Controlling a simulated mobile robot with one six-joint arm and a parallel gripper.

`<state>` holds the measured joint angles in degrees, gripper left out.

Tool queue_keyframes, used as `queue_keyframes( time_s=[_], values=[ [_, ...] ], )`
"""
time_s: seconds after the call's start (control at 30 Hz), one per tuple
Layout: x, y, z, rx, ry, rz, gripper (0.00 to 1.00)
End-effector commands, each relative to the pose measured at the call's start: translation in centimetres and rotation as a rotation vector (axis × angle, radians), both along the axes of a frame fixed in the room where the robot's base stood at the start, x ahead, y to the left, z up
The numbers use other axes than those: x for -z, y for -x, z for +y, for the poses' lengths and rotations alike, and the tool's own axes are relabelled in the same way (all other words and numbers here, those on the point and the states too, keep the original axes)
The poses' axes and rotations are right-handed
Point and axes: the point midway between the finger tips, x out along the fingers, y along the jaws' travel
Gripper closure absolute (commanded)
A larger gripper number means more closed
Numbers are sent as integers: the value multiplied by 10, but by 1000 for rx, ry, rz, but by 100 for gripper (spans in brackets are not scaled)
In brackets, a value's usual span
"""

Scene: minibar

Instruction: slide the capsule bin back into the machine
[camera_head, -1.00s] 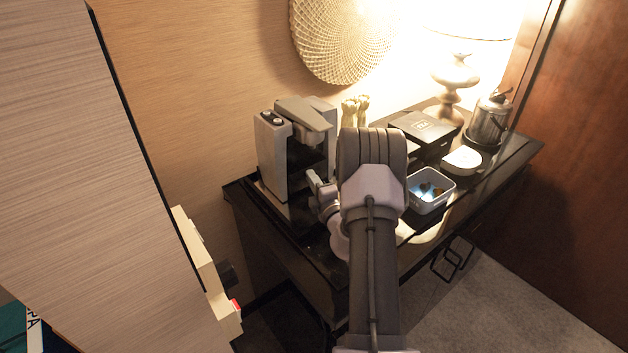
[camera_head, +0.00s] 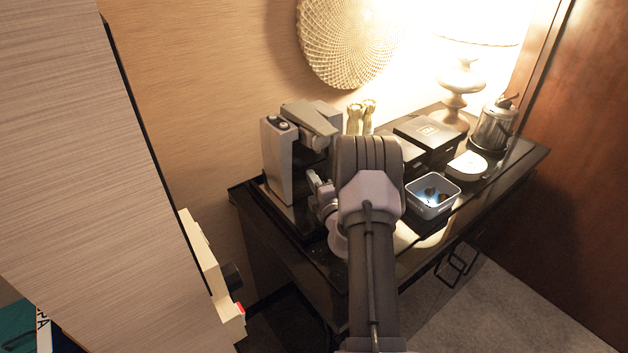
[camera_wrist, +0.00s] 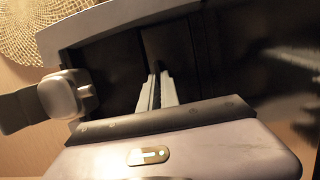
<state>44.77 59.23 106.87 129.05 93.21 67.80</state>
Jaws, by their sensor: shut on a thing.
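The grey coffee machine (camera_head: 279,160) stands at the left end of the dark counter. In the wrist view its grey frame (camera_wrist: 120,14) and grey spout (camera_wrist: 62,96) surround a dark cavity. My gripper (camera_wrist: 158,76) has its two pale fingers close together, shut on a dark part that appears to be the capsule bin (camera_wrist: 170,42). The bin lies at the machine's dark opening; how far in it sits cannot be told. In the head view my gripper (camera_head: 314,184) is at the machine's front, and my arm hides most of the bin.
A white open container (camera_head: 432,207) with small items stands right of my arm. Behind are a black box (camera_head: 425,131), a white dish (camera_head: 466,165), a kettle (camera_head: 494,124) and a lamp (camera_head: 458,82). A wood panel (camera_head: 90,180) stands close on the left.

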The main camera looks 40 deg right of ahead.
Motion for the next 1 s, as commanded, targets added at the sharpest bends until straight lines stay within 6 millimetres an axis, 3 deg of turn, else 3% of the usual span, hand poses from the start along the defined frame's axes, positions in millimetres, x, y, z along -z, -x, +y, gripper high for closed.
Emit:
queue_keyframes(
  time_s=[0.13,0.2,0.3,0.63,0.77,1.0],
  values=[
    [-1,-4,0,-1,-1,-1,100],
    [-1,-4,0,0,-1,-1,84],
    [0,-4,0,0,-1,-1,69],
    [0,0,1,0,0,1,69],
    [0,17,7,2,-3,1,69],
    [0,69,28,2,-3,1,69]
  ],
)
